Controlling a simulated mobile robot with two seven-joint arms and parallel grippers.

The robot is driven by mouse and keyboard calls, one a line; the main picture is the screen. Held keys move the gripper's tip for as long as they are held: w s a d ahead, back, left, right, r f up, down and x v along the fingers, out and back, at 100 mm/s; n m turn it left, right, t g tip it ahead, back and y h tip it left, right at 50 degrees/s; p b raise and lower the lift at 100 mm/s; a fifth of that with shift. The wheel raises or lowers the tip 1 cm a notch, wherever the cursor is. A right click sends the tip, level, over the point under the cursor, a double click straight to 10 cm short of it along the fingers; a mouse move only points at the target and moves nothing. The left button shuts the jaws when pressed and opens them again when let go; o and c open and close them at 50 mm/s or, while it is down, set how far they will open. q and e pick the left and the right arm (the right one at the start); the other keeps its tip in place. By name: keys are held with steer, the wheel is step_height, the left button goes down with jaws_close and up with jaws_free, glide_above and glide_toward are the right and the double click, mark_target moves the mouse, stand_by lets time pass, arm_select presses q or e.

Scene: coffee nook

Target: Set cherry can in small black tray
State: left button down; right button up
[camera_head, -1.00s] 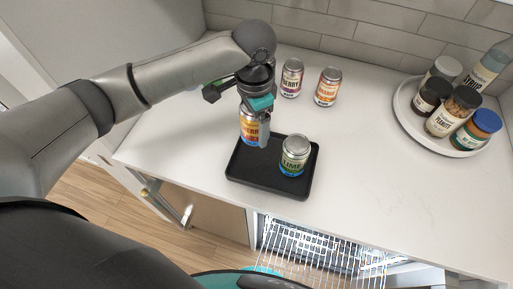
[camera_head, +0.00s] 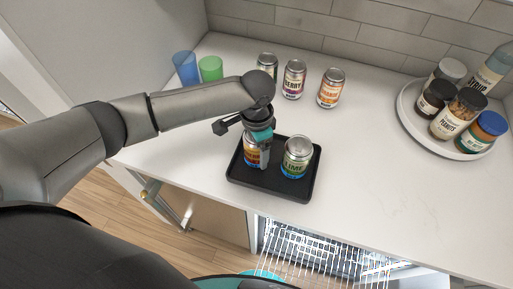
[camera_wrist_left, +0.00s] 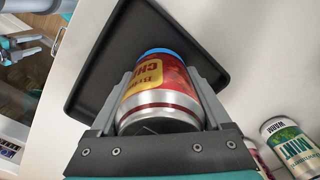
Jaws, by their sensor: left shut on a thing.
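The cherry can (camera_wrist_left: 160,90) has a red and yellow label and a blue rim at its far end. My left gripper (camera_head: 257,160) is shut around it, with one finger on each side in the left wrist view. In the head view the cherry can (camera_head: 251,150) is upright within the left part of the small black tray (camera_head: 240,183), partly hidden by the gripper. I cannot tell whether its base touches the tray. A lime can (camera_head: 297,158) stands in the tray's right part. What looks like part of my right gripper (camera_wrist_left: 25,47) shows at the left wrist view's edge.
A berry can (camera_head: 293,80), an orange-labelled can (camera_head: 330,88) and another can (camera_head: 267,64) stand behind the tray. Blue (camera_head: 185,68) and green (camera_head: 210,69) cups are at the back left. A round white tray (camera_head: 407,110) holds jars and a bottle at right.

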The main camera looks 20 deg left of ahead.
arm_select(q)
steer(key=shift+f, duration=0.1)
jaws_free()
step_height(320, 180, up, 12)
steer(key=shift+r+p, duration=0.15)
steer(key=shift+p, duration=0.45)
